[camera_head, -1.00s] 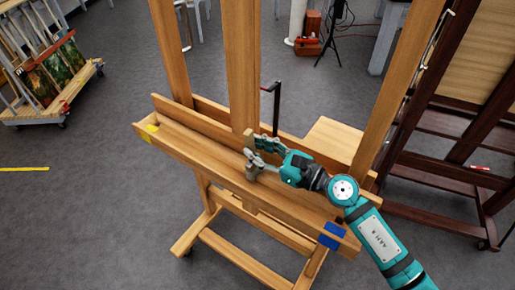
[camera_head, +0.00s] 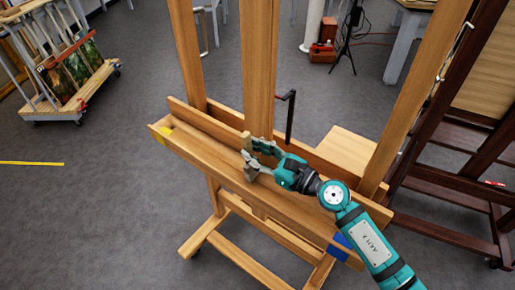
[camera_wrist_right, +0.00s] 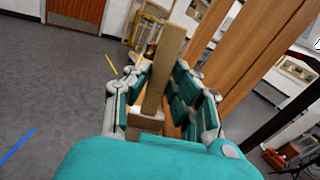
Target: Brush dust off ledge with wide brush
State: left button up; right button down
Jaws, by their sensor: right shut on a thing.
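The ledge (camera_head: 205,152) is the long wooden tray across the easel, slanting from upper left to lower right in the head view. My right gripper (camera_head: 255,161) is over the middle of the ledge, in front of the easel's centre post. It is shut on the brush, whose tan wooden body (camera_wrist_right: 165,70) stands up between the teal fingers in the wrist view. The brush's bristles are hard to make out, and I cannot tell whether they touch the ledge. No dust can be made out at this size. My left gripper is not in view.
A black crank handle (camera_head: 290,118) rises behind the ledge. A dark easel (camera_head: 455,155) stands at right. A painting cart (camera_head: 75,85) is far left.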

jog(key=shift+s+a+v, duration=0.15)
jog(key=shift+s+v, duration=0.05)
jog(key=shift+v, duration=0.8)
jog(key=shift+s+a+v, duration=0.15)
jog(key=shift+s+v, duration=0.05)
jog(key=shift+v, duration=0.8)
notch_tip(320, 180, up, 9)
jog(key=p, duration=0.8)
